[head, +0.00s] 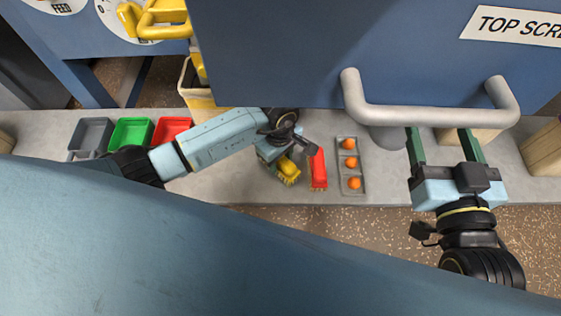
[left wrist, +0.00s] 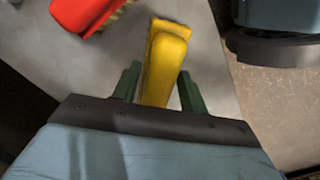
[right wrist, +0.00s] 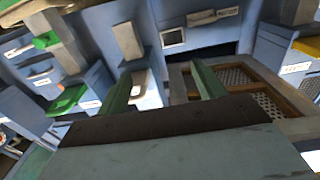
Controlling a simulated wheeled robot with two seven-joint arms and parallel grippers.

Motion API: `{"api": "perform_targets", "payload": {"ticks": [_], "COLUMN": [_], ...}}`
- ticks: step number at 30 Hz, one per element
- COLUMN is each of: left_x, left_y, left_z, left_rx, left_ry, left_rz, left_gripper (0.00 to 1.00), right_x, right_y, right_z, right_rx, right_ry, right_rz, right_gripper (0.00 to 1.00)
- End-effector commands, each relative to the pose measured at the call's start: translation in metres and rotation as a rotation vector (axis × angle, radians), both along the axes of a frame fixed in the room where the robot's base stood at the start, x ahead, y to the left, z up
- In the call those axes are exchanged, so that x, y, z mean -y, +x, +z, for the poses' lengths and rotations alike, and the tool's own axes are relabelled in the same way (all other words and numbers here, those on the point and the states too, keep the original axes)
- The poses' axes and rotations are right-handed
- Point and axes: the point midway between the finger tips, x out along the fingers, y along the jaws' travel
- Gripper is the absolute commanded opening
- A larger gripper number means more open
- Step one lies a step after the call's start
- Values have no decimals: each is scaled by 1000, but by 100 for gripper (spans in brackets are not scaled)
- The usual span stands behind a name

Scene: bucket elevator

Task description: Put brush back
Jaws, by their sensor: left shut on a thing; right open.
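A yellow brush (head: 288,169) with bristles is at my left gripper (head: 283,163), over the grey ledge (head: 230,185). In the left wrist view its yellow handle (left wrist: 166,55) lies between the two green fingers, which are shut on it. I cannot tell whether the bristles touch the ledge. A red brush (head: 318,170) lies just right of the yellow one; it also shows in the left wrist view (left wrist: 85,12). My right gripper (head: 439,131) is open and empty, its fingers just below the grey bar handle (head: 430,114) of the blue panel. Contact with the bar is unclear.
A grey tray (head: 339,187) with orange balls lies right of the red brush. Grey (head: 91,135), green (head: 131,133) and red (head: 171,130) bins stand at the left. The blue panel (head: 330,50) overhangs the back of the ledge.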

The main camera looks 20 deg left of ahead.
Motion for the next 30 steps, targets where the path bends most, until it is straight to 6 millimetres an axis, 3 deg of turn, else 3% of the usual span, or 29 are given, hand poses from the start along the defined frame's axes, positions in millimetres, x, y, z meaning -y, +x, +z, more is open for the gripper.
{"api": "perform_targets", "payload": {"ticks": [7,25,26,30], "left_x": [1,0,0,0], "left_y": [0,1,0,0], "left_z": [-15,-19,-19,-19], "left_rx": [1,2,1,1], "left_ry": [-2,-1,0,0], "left_rz": [0,1,1,1], "left_gripper": [18,18,44,63], "right_x": [-5,-6,-6,-6], "right_y": [-2,-4,-4,-5], "right_z": [28,38,39,40], "right_rx": [170,232,236,236], "right_ry": [53,72,73,73], "right_rz": [12,15,15,15], "right_gripper": [69,69,69,69]}}
